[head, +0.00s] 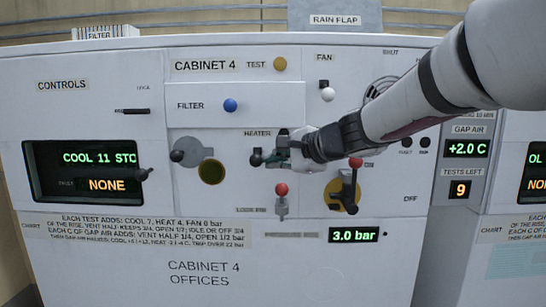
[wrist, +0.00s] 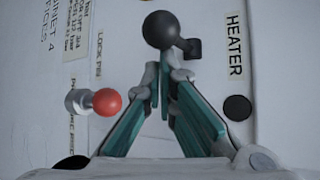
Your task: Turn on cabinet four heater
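The cabinet 4 panel (head: 300,130) fills the head view, with a HEATER label (head: 257,133) that also shows sideways in the wrist view (wrist: 235,44). Below that label a black ball knob (head: 256,157) shows just left of my gripper (head: 279,155). In the wrist view the black knob (wrist: 160,30) stands just beyond my fingertips (wrist: 168,75), with a dark block beside it. My teal-padded fingers converge to nearly touching tips, and nothing shows held between them. Whether the tips touch the knob or its stem is unclear.
A red knob (head: 281,189) sits below my gripper, near the LOCK PIN label (wrist: 101,52). A red-topped lever (head: 355,163) on a yellow disc is to the right. A black knob on a grey disc (head: 196,158) is left. Displays show NONE and 3.0 bar (head: 353,235).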

